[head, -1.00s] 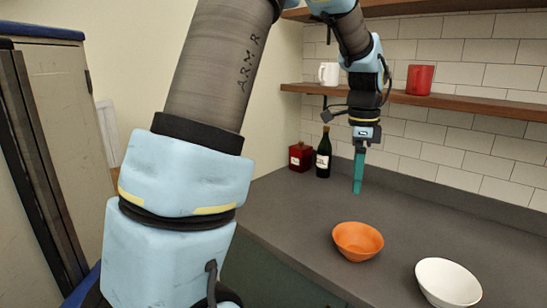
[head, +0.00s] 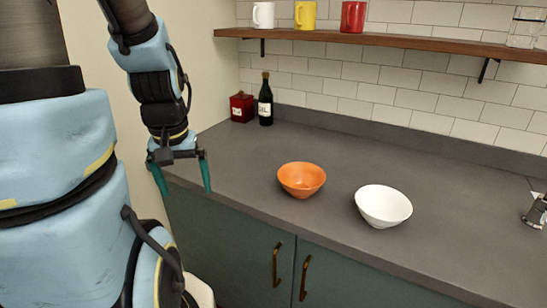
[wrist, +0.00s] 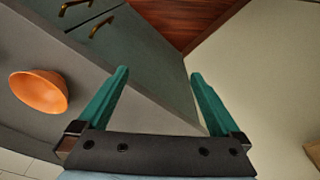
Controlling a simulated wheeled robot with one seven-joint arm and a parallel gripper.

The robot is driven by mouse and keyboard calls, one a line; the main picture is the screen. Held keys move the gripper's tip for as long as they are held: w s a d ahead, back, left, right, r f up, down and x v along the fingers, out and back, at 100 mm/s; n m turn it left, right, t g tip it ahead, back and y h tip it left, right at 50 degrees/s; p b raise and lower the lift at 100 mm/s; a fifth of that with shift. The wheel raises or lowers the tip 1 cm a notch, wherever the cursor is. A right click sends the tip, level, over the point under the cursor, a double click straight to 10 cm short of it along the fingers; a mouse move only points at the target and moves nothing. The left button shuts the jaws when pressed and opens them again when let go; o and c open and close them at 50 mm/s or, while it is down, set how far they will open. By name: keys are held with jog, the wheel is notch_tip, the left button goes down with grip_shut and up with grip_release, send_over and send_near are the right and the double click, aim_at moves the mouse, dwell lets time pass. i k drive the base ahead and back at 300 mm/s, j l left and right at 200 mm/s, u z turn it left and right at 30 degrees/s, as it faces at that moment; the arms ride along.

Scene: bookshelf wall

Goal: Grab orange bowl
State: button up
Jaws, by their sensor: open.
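The orange bowl (head: 302,180) stands upright on the grey counter (head: 440,213), near its front edge, in the head view. It also shows at the left of the wrist view (wrist: 40,92), outside the fingers. My gripper (head: 184,190) has two teal fingers, spread apart with nothing between them. In the head view it points down at the counter's left end, to the left of the bowl and apart from it. In the wrist view the gripper (wrist: 158,75) faces the counter's edge and the floor.
A white bowl (head: 383,206) stands just right of the orange bowl. A dark bottle (head: 265,100) and a red box (head: 242,107) stand at the back left. A shelf (head: 400,43) with mugs hangs above. Counter between my gripper and the orange bowl is clear.

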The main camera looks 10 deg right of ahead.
aim_at(302, 179)
jog(key=l+u, duration=0.1)
jog(key=u, duration=1.35)
jog(key=k+l+u, duration=0.1)
jog(key=k, duration=0.5)
jog(key=k+l+u, duration=0.15)
jog(key=k, duration=0.45)
